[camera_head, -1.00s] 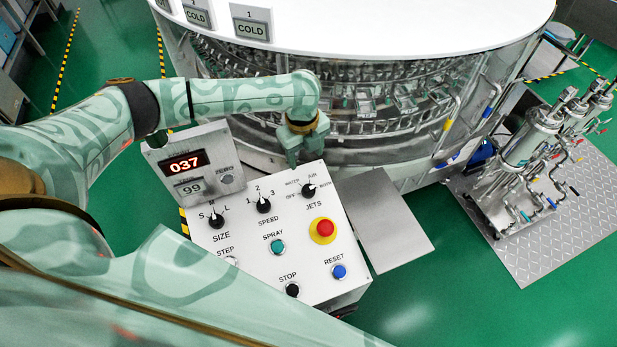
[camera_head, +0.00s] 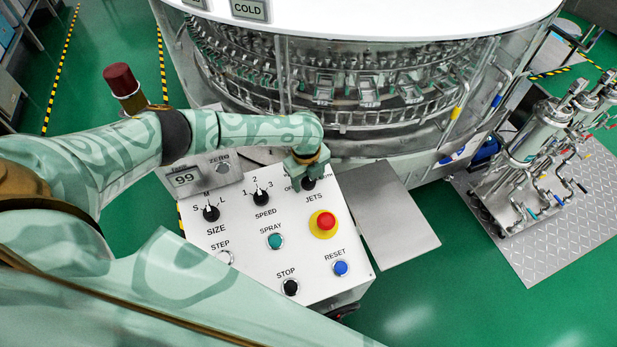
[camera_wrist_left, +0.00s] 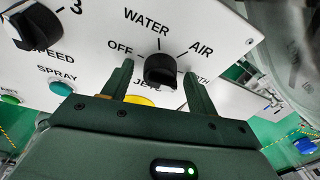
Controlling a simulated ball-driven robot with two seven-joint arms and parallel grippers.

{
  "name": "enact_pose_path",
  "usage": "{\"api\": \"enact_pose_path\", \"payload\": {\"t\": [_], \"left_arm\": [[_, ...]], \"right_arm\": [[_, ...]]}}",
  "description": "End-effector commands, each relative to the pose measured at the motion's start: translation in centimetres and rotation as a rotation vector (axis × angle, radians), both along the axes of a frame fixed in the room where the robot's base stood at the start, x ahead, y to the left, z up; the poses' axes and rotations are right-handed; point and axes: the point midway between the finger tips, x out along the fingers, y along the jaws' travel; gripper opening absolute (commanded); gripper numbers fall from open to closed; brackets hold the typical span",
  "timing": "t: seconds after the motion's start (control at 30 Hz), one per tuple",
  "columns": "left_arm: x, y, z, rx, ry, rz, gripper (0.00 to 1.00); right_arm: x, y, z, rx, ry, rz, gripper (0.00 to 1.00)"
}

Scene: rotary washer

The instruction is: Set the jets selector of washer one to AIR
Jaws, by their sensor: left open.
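The jets selector (camera_head: 309,184) is a black knob on the white sloped control panel (camera_head: 240,270). In the left wrist view the knob (camera_wrist_left: 160,72) stands among the labels OFF, WATER, AIR and a partly covered BOTH. Its pointer direction is not clear to me. My left gripper (camera_head: 312,187) is over the knob from the far side. In the left wrist view the open fingers (camera_wrist_left: 158,78) stand on either side of the knob, with gaps visible. My right gripper is not in view.
The speed knob (camera_head: 261,198), size knob (camera_head: 211,213), green spray button (camera_head: 275,241), red emergency button (camera_head: 326,221) and blue reset button (camera_head: 340,268) share the panel. The rotary washer (camera_head: 380,120) stands behind. A bare metal plate (camera_head: 385,220) lies right of the panel.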

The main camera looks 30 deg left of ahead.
Motion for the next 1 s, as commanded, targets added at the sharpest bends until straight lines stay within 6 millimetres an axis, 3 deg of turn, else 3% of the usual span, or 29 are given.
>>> {"api": "enact_pose_path", "payload": {"t": [0.07, 0.23, 0.67, 1.0], "left_arm": [[0.0, 0.0, 0.0, 0.0, 0.0, 0.0, 0.59], [0.0, 0.0, 0.0, 0.001, 0.001, 0.0, 0.15], [-0.1, 0.1, 0.2, -0.01, -0.01, 0.061, 0.15], [-0.3, 0.1, 0.4, -0.053, -0.059, 0.305, 0.15]], "right_arm": [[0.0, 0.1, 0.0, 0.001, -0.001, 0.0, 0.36], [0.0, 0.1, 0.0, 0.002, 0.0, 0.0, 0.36], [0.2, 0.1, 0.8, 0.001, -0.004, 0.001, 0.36], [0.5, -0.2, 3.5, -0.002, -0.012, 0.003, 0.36]]}}
